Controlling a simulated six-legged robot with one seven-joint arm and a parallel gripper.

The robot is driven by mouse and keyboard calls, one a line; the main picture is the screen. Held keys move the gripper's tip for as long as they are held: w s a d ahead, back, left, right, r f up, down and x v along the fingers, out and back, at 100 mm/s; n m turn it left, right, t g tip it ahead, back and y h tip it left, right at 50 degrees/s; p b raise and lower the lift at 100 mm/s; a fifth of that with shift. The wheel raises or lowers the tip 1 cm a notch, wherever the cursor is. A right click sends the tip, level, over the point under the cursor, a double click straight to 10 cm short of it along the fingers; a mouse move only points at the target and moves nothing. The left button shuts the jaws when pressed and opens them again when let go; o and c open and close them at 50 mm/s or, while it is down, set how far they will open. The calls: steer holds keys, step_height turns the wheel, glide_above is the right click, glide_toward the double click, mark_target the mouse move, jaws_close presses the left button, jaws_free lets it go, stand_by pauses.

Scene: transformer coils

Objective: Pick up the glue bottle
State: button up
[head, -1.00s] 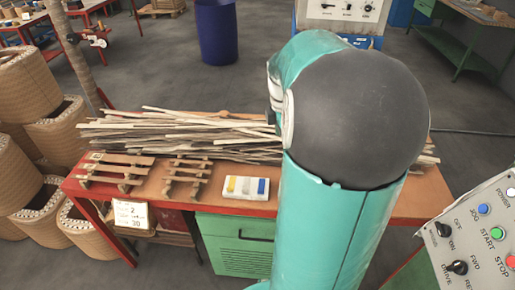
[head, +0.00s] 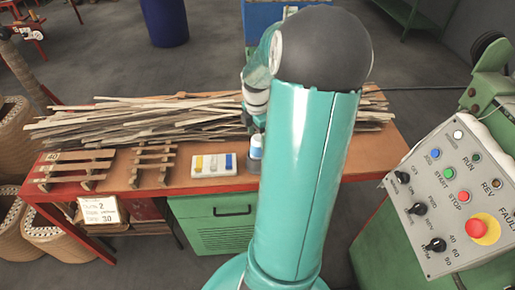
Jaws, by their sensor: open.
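A small white and blue bottle (head: 256,147), which looks like the glue bottle, stands on the orange-topped bench beside a white tray. My arm's teal upper link hides part of its right side. My gripper (head: 258,122) is at the end of my arm, close above the bottle in the picture. It is mostly hidden by my own arm, so its fingertips are hard to make out. It is open, and I see nothing held in it. I cannot tell whether it touches the bottle.
The white tray (head: 214,165) holds yellow, white and blue pieces. Wooden racks (head: 75,168) stand to its left. A long pile of wooden strips (head: 140,120) lies along the back of the bench. A control panel (head: 450,195) stands at the right.

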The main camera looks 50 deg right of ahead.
mark_target(257, 152)
step_height(257, 152, down, 4)
steer(key=shift+s+r, duration=0.1)
steer(key=shift+r, duration=0.05)
steer(key=shift+c, duration=0.2)
steer(key=c, duration=1.1)
steer(key=shift+d+r, duration=0.1)
steer(key=shift+r, duration=0.05)
